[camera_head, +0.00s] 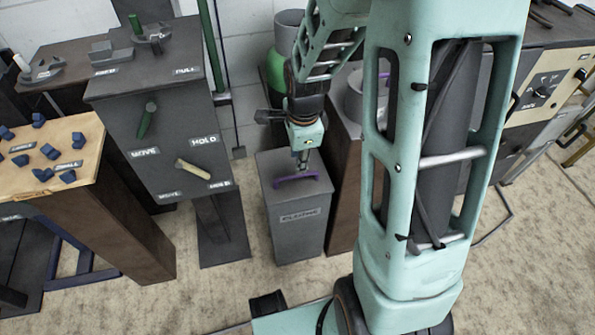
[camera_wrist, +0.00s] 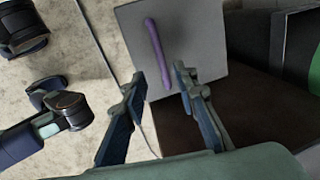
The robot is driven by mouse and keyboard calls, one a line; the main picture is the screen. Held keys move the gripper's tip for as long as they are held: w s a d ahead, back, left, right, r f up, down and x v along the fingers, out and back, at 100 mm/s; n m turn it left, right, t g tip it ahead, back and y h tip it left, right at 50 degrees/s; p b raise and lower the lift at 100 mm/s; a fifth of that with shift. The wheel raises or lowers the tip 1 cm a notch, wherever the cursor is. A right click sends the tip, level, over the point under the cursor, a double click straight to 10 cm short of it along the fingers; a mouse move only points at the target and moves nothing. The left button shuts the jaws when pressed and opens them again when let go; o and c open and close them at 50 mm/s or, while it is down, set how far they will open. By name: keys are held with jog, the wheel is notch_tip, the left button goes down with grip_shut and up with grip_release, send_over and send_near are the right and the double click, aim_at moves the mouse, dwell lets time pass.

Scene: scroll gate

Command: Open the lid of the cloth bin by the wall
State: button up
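The cloth bin (camera_head: 300,232) is a grey box with a dark label on its front, standing on the floor near the wall. Its flat grey lid (camera_head: 270,168) looks closed and carries a purple bar handle (camera_head: 296,180). My gripper (camera_head: 303,163) is above the lid, close to the handle, in the head view. In the wrist view my gripper (camera_wrist: 160,76) is open, its two fingers apart. The purple handle (camera_wrist: 159,52) shows between and beyond the fingertips, over the grey lid (camera_wrist: 205,45). I cannot tell whether a finger touches it.
A dark cabinet (camera_head: 165,172) with levers stands left of the bin. A wooden-topped table (camera_head: 85,135) with blue pieces is farther left. A brown stand (camera_head: 341,185) is close on the bin's right. The carpet (camera_head: 215,295) in front is mostly clear.

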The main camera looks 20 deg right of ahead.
aim_at(296, 175)
jog(key=f, duration=0.2)
jog(key=w+f+b, duration=0.1)
jog(key=f, duration=0.2)
jog(key=f+b, duration=0.1)
jog(key=f, duration=0.1)
jog(key=shift+w+f, duration=0.3)
jog(key=shift+f, duration=0.05)
jog(key=shift+c, duration=0.3)
grip_shut()
